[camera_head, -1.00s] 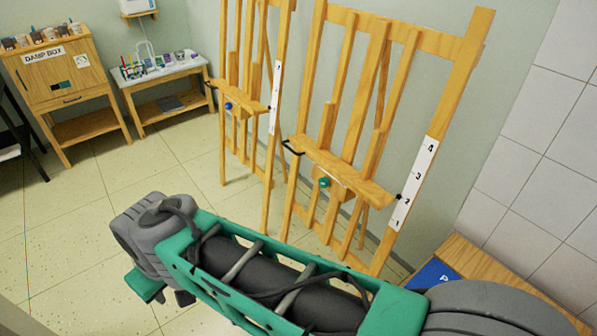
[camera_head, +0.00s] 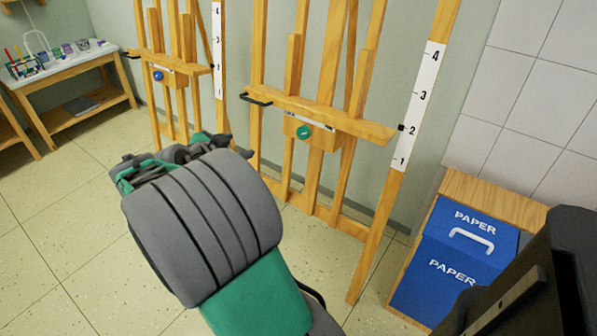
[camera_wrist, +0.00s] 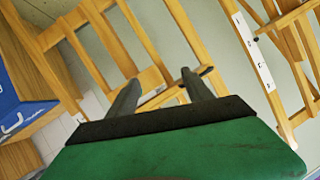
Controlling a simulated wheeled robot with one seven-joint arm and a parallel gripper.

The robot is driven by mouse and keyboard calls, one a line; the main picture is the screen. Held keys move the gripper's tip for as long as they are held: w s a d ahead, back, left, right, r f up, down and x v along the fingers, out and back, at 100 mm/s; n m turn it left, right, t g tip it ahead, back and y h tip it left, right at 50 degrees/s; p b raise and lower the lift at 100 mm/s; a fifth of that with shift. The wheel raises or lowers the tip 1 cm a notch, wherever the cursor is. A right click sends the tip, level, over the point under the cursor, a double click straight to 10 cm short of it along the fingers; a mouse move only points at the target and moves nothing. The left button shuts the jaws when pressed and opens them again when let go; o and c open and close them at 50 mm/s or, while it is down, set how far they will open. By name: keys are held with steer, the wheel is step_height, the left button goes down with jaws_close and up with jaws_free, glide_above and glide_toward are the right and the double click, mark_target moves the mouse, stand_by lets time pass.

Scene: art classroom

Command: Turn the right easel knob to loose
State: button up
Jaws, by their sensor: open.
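The right easel (camera_head: 321,170) stands at the centre right in the head view. Its knob (camera_head: 304,132) is a small green disc on a wooden block below the ledge, with a pale mark on it. The right easel's scale (camera_head: 415,110) shows numbers 1 to 4, with a black pointer near 2. My gripper (camera_wrist: 159,83) is open and empty in the wrist view, its two dark fingers apart with easel wood beyond them. In the head view my arm stands left of the knob and mostly hides the gripper.
The left easel (camera_head: 185,108) has a blue knob (camera_head: 158,76). A blue paper bin (camera_head: 463,252) in a wooden housing stands right of the right easel, before the tiled wall. A table (camera_head: 69,78) with art supplies is at far left. Floor before the easels is open.

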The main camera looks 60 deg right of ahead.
mark_target(302, 134)
steer(key=s+d+f+m+g+h+b, duration=0.1)
steer(key=s+d+m+b, duration=0.1)
steer(key=d, duration=0.3)
steer(key=s+d+f+m+g+h+b, duration=0.1)
steer(key=s+d+m+g+h+b, duration=0.1)
steer(key=s+d, duration=0.3)
steer(key=s+d+f+m+g+h+b, duration=0.2)
steer(key=s+d+b, duration=0.1)
steer(key=d, duration=0.3)
steer(key=shift+s+d+m, duration=0.15)
steer(key=shift+d+m, duration=0.15)
steer(key=shift+m, duration=0.1)
steer(key=shift+c, duration=0.6)
jaws_close()
